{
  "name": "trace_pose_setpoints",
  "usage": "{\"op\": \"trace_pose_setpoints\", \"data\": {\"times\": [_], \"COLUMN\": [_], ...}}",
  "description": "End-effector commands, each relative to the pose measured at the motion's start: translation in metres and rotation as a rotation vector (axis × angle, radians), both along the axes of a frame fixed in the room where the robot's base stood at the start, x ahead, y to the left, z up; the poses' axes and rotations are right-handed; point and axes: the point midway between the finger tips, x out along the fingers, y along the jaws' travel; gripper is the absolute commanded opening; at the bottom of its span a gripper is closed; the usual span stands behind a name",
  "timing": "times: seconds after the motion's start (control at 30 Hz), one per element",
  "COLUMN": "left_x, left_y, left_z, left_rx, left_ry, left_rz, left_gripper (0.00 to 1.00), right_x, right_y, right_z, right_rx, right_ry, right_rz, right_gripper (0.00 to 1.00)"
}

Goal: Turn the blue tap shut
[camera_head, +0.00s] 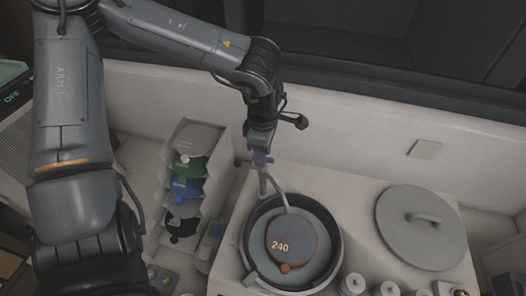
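A small blue piece (270,160), which looks like the tap's handle, shows at the top of a grey curved pipe (276,187) on the white machine. The pipe bends down towards a round open chamber. My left gripper (259,152) comes down from above right at the blue piece and hides part of it. The fingers are small and dark here, and I cannot tell whether they touch or grip it. My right gripper is not in view.
The round chamber (332,262) holds a brown disc (291,243) marked 240. A grey lid (420,226) with a handle lies on the right. A stepped rack (194,140) with green, blue and black scoops stands on the left. Several capped jars line the front edge.

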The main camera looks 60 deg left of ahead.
Motion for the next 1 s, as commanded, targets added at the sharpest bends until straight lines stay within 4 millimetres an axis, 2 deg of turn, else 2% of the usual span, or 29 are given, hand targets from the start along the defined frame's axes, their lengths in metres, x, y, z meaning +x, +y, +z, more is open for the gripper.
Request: {"op": "trace_pose_setpoints", "data": {"times": [0.13,0.27,0.7,0.83,1.0], "left_x": [0.000,0.001,0.000,0.000,0.000], "left_y": [0.000,0.000,0.000,0.000,0.000], "left_z": [0.002,0.013,0.085,0.099,0.107], "left_rx": [0.001,0.002,0.002,0.001,0.000], "left_ry": [-0.001,-0.002,-0.003,-0.001,0.000], "left_rz": [0.001,0.000,0.001,0.000,0.000], "left_gripper": [0.37,0.37,0.37,0.37,0.37], "right_x": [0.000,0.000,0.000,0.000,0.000], "right_y": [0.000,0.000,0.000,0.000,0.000], "right_z": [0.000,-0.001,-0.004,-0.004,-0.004], "right_rx": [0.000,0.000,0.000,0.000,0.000], "right_ry": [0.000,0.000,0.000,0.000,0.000], "right_rz": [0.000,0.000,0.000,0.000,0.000], "right_gripper": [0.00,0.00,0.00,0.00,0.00]}}
